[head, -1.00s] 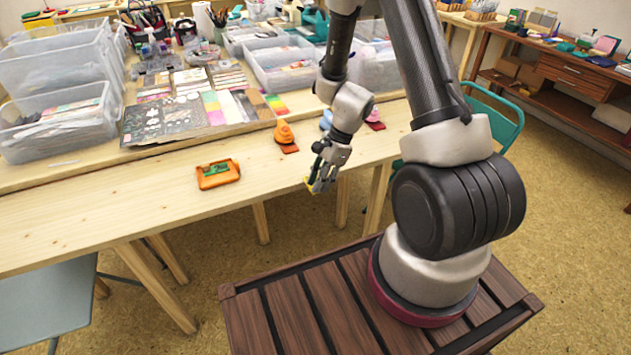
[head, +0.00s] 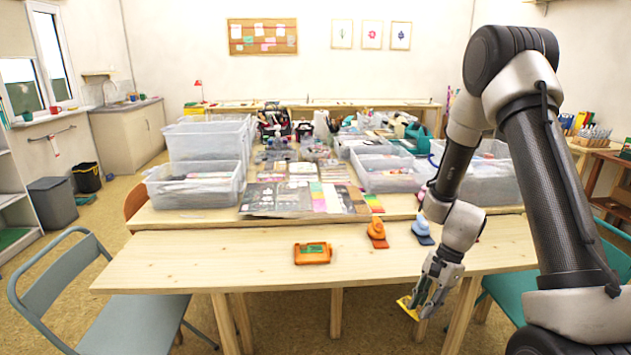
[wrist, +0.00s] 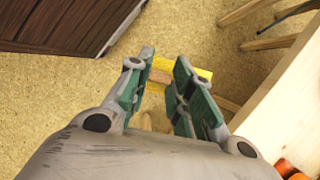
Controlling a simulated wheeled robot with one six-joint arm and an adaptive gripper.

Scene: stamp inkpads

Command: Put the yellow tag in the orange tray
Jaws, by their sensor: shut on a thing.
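My gripper (head: 422,299) is shut on the yellow tag (head: 405,308), beyond the front edge of the table in the head view, clear of the top. In the wrist view the tag (wrist: 160,61) shows between the two green-padded fingers (wrist: 160,80), with a brownish patch at its middle; the fingers hide part of it. The orange tray (head: 300,259) lies on the front table, left of my gripper and apart from it. Something green shows inside the tray.
An orange punch (head: 376,230) and a blue punch (head: 422,228) stand on the front table (head: 200,265), right of the tray. Clear plastic bins (head: 195,190) and patterned sheets sit behind. A grey chair (head: 125,325) is at the left. The tabletop around the tray is mostly clear.

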